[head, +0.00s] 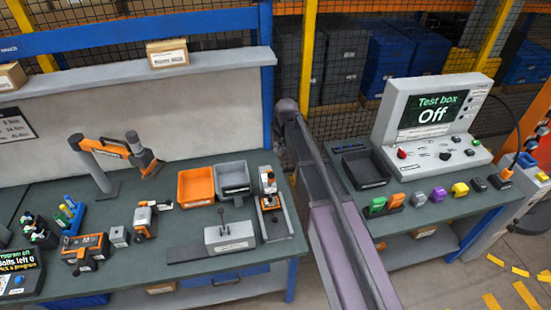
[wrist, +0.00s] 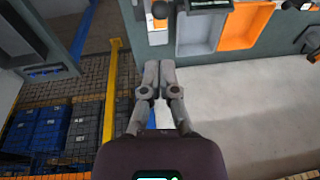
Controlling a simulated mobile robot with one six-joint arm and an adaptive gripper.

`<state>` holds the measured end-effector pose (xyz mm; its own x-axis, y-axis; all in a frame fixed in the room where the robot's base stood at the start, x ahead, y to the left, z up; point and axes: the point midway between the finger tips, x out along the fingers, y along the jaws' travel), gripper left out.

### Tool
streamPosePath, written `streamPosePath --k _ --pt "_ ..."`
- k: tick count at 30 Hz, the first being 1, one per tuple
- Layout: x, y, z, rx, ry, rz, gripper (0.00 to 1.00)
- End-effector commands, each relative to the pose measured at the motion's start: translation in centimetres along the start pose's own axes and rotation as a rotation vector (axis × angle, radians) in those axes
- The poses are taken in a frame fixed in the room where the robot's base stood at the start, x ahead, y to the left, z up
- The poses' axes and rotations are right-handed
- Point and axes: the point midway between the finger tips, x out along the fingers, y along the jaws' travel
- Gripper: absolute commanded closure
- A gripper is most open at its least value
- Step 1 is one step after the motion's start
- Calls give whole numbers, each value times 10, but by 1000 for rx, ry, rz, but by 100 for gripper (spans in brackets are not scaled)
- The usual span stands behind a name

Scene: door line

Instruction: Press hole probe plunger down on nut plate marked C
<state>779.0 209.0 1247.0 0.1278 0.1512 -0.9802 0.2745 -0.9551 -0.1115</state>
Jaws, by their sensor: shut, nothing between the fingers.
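A light grey block (head: 230,238) with a white label and an upright dark rod (head: 222,215) stands at the front of the left bench. It may be the hole probe on a nut plate, but I cannot read a letter C. A grey and orange device (head: 270,204) with a slim upright part stands right of it. In the wrist view, a pale fixture (wrist: 156,30) with a dark round knob shows at the top, beyond my fingertips. My gripper (wrist: 160,64) is shut and empty, apart from the bench things. In the head view its fingertips cannot be made out.
An orange tray (head: 196,187) and a grey tray (head: 233,177) stand behind the block. An orange-black arm-like tool (head: 118,150) stands left. A right bench carries the test box (head: 433,110), reading Off. A shelf (head: 130,72) and mesh fence lie behind.

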Motion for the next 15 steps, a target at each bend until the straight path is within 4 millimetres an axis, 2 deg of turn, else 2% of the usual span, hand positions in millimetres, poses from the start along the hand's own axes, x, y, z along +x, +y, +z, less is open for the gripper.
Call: streamPosePath --k 15 --pt "35 0 0 0 0 0 100"
